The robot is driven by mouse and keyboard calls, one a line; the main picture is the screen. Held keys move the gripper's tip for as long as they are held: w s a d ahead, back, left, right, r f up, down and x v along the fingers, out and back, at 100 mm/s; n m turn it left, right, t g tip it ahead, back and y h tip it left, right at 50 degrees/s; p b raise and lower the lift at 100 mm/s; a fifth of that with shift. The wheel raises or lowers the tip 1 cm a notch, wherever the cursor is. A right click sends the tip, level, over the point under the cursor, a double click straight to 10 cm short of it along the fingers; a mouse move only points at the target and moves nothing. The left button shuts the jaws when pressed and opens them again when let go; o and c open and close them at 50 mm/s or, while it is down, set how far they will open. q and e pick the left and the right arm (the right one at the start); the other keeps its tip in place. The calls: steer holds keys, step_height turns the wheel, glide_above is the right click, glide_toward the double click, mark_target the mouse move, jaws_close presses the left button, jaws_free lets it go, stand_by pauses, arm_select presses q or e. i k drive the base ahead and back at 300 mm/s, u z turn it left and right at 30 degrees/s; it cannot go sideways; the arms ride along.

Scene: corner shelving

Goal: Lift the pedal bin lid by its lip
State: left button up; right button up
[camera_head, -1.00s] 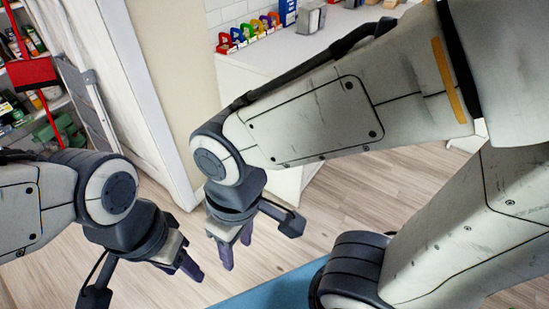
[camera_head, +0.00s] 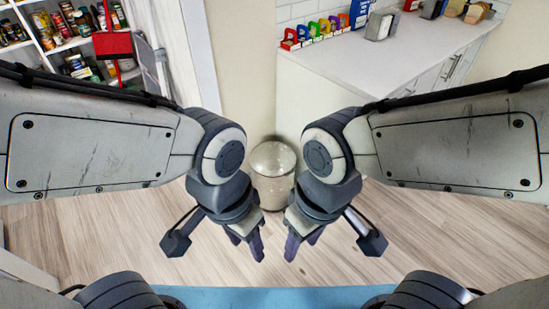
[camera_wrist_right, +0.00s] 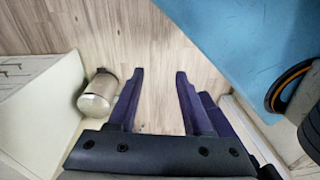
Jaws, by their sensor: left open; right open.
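A pedal bin with a rounded, shiny lid (camera_head: 273,158) and a pale cylindrical body (camera_head: 272,192) stands on the floor against the wall, between my two arms in the head view. Its lid looks shut; the lip is too small to make out. The bin (camera_wrist_right: 97,95) also shows in the right wrist view, left of my fingers. My left gripper (camera_head: 247,246) is open and empty, in front of the bin to the left. My right gripper (camera_head: 302,243) is open and empty, in front of the bin to the right. Both are apart from it.
A white counter (camera_head: 390,60) with drawers stands right of the bin, carrying colored mugs or holders (camera_head: 315,30) and a grey appliance (camera_head: 381,25). An open pantry shelf (camera_head: 70,40) is at upper left.

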mark_target(269, 159)
steer(key=k, duration=0.6)
steer(key=z, duration=0.6)
steer(key=i, duration=1.65)
steer(key=u, duration=0.7)
